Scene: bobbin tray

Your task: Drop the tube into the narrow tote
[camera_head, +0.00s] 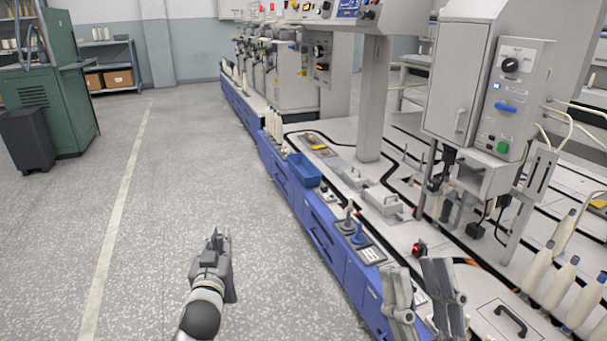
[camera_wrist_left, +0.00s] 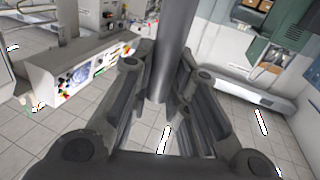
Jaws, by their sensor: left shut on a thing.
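A plain grey tube (camera_wrist_left: 175,45) stands between the fingers of my left gripper in the left wrist view, and the fingers are shut on it. In the head view my left gripper (camera_head: 219,245) is over the open floor, left of the blue machine front. The tube cannot be told apart from the gripper there. A small blue tote (camera_head: 304,169), open at the top, sits on the machine's near ledge, ahead and to the right of my left gripper. My right gripper (camera_head: 428,285) is at the lower right, its fingers apart and nothing seen between them.
White bobbins (camera_head: 556,285) stand at the right. A control box (camera_head: 507,95) rises above the machine bed. The floor (camera_head: 170,170) at the left is clear, with a green cabinet (camera_head: 65,95) beyond.

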